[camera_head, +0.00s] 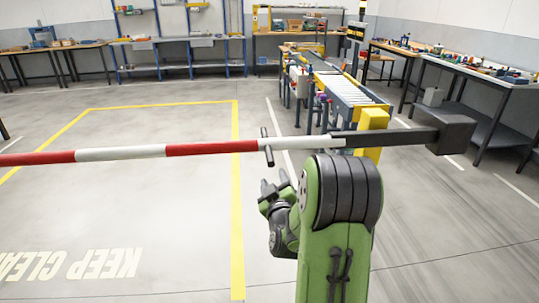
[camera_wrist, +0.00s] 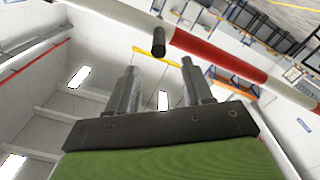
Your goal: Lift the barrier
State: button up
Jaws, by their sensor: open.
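The barrier (camera_head: 212,148) is a red and white striped pole lying nearly level across the head view, with a dark right-hand part and a dark block at its right end. A dark crossbar handle (camera_head: 266,147) sticks through it near the red section's right end. A yellow post (camera_head: 372,120) stands at the dark part. My gripper (camera_head: 275,184) is open and empty, below and close to the handle. In the wrist view, the handle's end (camera_wrist: 158,42) shows beyond and between my two fingers (camera_wrist: 160,80), apart from them, with the barrier (camera_wrist: 215,48) behind.
A roller conveyor (camera_head: 340,90) stands behind the barrier. Workbenches with tools line the back wall, and another workbench (camera_head: 490,75) stands at the right. The floor inside the yellow line (camera_head: 237,200) at left is clear.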

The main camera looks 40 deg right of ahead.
aim_at(270, 159)
jog(key=p+x, duration=0.2)
jog(key=x, duration=0.9)
jog(key=shift+w+d+r, duration=0.1)
jog(key=shift+d, duration=0.1)
jog(key=shift+c, duration=0.5)
grip_shut()
